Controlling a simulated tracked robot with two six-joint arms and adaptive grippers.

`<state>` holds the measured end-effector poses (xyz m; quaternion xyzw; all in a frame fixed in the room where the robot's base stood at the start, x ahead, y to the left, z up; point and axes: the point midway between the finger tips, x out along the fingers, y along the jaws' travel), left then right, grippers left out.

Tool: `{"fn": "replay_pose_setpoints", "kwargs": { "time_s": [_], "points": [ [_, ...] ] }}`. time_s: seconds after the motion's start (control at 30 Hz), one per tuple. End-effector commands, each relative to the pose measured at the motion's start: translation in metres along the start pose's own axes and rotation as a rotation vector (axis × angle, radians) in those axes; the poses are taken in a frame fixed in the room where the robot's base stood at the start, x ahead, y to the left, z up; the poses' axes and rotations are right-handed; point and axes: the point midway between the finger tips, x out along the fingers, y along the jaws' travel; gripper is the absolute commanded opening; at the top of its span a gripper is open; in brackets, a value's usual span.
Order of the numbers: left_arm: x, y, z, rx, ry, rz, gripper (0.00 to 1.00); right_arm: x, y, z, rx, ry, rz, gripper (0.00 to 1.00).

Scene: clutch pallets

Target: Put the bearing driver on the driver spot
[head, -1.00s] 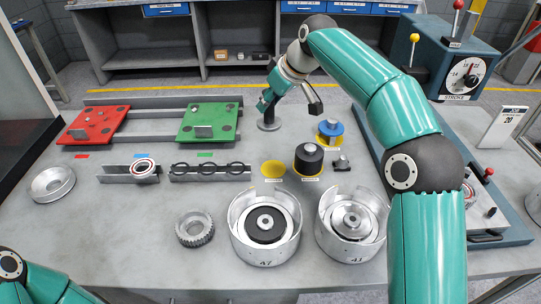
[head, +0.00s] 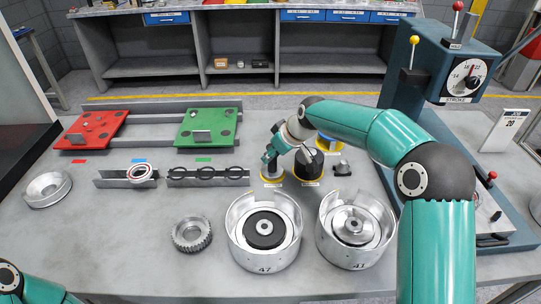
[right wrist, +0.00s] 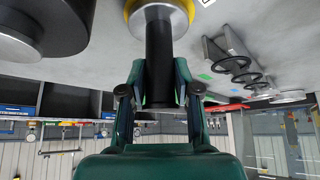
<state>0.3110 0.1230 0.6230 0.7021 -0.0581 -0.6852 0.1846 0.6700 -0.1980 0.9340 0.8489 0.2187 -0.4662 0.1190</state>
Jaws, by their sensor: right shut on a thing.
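The bearing driver, a black shaft (right wrist: 160,65) with a wide silver foot (right wrist: 172,20), stands upright in the jaws of my right gripper (head: 268,158). In the right wrist view my right gripper (right wrist: 158,92) is shut on the shaft. The driver's foot is over the yellow driver spot (right wrist: 130,6), whose yellow edge shows around part of it. I cannot tell whether the foot touches the spot. My left gripper is not in view.
Right beside the spot stands a black cylinder (head: 308,164) on a yellow disc, with a blue-topped piece behind. Two silver housings (head: 264,250) (head: 354,250) stand in front. A rail with black rings (head: 205,177) is at left. A press (head: 450,65) stands at right.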

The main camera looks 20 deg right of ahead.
Motion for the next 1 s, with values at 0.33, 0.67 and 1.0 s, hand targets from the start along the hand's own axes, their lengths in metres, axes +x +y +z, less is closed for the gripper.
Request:
{"fn": "replay_pose_setpoints", "kwargs": {
  "time_s": [0.33, 0.67, 1.0],
  "points": [
    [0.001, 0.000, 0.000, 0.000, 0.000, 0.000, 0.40, 0.002, 0.001, 0.000, 0.000, 0.006, 0.003, 0.00],
    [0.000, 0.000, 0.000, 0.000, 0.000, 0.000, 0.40, 0.003, 0.000, 0.001, 0.000, 0.002, 0.001, 0.57],
    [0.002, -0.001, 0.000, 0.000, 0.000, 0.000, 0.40, -0.013, 0.000, 0.000, -0.001, 0.004, 0.002, 0.57]
  ]
}}
